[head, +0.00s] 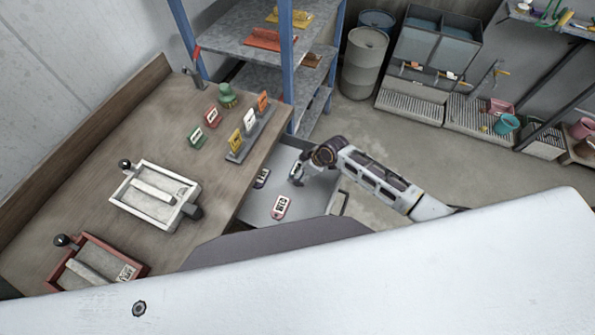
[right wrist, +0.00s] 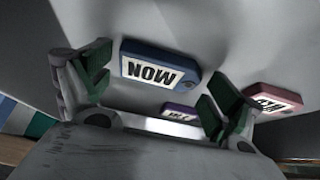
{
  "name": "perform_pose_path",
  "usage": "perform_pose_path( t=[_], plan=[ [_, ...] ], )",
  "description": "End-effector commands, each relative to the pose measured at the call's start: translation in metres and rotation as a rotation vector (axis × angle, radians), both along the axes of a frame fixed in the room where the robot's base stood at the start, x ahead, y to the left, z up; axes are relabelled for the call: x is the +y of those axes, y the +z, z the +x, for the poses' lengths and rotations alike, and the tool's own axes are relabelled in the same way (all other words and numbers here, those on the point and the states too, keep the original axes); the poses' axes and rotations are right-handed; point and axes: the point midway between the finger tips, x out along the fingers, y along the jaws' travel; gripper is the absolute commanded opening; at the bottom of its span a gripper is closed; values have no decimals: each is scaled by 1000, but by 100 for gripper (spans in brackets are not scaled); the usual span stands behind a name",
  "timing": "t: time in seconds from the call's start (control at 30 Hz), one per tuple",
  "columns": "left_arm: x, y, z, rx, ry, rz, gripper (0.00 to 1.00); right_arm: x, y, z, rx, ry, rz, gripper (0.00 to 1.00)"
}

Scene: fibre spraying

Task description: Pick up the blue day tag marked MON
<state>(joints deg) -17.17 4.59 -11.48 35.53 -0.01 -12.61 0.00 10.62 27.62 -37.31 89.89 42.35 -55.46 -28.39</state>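The blue day tag marked MON (right wrist: 158,66) lies flat on a grey surface in the right wrist view, its lettering upside down there. My right gripper (right wrist: 153,80) is open, with one green-padded finger on each side of the tag's area and nothing held. I cannot tell whether a finger touches the tag. In the head view my right gripper (head: 298,174) is low over the grey tray (head: 312,202), and it largely hides the MON tag. My left gripper is not in view.
A red tag marked WED (head: 281,206) and a dark tag (head: 261,178) lie close by on the tray. A purple-edged tag (right wrist: 181,111) is near the gripper. The wooden bench (head: 125,125) is to the left, and a blue-post shelf (head: 287,60) stands behind.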

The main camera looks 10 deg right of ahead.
Motion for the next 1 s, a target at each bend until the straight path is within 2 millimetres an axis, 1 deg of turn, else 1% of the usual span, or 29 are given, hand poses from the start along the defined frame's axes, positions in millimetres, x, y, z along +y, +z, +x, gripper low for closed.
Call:
perform_pose_path(
  t=[0.03, 0.13, 0.17, 0.47, 0.67, 0.87, 1.0],
  plan=[
    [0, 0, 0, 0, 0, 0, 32, 0, 0, 0, 0, 0, 0, 78],
    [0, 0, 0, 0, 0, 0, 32, 0, 0, 0, 0, 0, 0, 65],
    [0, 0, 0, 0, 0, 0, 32, 0, 0, 0, 0, 0, 0, 63],
    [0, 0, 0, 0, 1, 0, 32, 0, 0, 0, 0, 0, 0, 63],
    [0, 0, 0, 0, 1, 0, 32, 0, 6, 0, 0, 1, 0, 63],
    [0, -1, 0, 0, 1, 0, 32, 0, 23, 1, -2, 1, 0, 63],
    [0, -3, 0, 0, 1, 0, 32, 0, 40, 1, -3, 1, 0, 63]
  ],
)
